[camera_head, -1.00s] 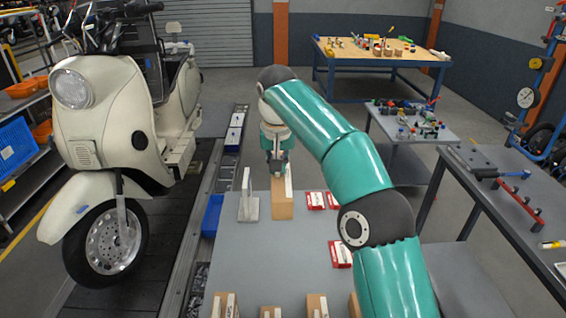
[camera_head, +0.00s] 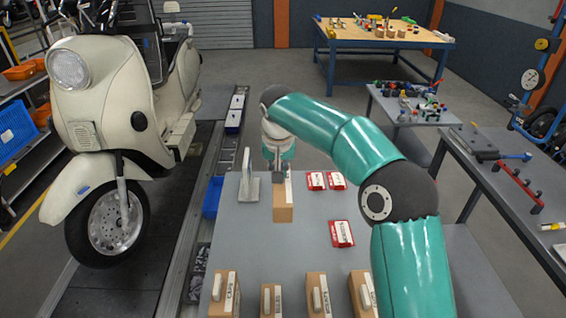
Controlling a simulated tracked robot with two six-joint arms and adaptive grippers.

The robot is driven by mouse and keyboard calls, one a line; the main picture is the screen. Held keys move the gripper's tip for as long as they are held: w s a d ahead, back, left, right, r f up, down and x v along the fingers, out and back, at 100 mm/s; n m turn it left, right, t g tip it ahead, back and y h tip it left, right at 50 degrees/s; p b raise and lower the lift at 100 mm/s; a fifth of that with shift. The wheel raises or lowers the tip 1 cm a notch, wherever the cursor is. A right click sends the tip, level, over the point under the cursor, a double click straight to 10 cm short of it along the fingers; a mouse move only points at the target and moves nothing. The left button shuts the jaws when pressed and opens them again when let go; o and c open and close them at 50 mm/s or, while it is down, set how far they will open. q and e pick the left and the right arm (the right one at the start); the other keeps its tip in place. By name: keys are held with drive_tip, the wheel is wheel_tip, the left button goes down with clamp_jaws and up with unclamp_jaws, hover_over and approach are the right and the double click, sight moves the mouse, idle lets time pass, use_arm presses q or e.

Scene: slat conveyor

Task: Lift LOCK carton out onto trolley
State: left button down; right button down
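A tan carton (camera_head: 283,212) with a pale label strip is upright at the far part of the grey trolley top (camera_head: 262,252), right of a light upright bracket (camera_head: 250,190). Its lettering is too small to read, so I cannot confirm it as LOCK. My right gripper (camera_head: 279,173) points down at the carton's upper part and appears shut on it. The fingertips are small and partly merge with the carton. I cannot tell whether its base touches the top. My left gripper is not in view.
Several tan cartons (camera_head: 273,298) stand along the trolley's near edge. Red-and-white packs (camera_head: 341,233) lie right of the held carton. A blue bin (camera_head: 212,197) is at the left edge. Clear grey surface lies between the held carton and the near row.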

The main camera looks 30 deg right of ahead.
wheel_tip(320, 180, down, 6)
drive_tip(key=b, duration=0.4)
drive_tip(key=shift+f+b, duration=0.25)
drive_tip(key=shift+b, duration=0.15)
wheel_tip(320, 180, down, 8)
drive_tip(key=b, duration=0.5)
drive_tip(key=shift+r+b, duration=0.15)
drive_tip(key=shift+b, duration=0.2)
drive_tip(key=shift+f, duration=0.3)
idle(0.3)
drive_tip(key=shift+f, duration=0.3)
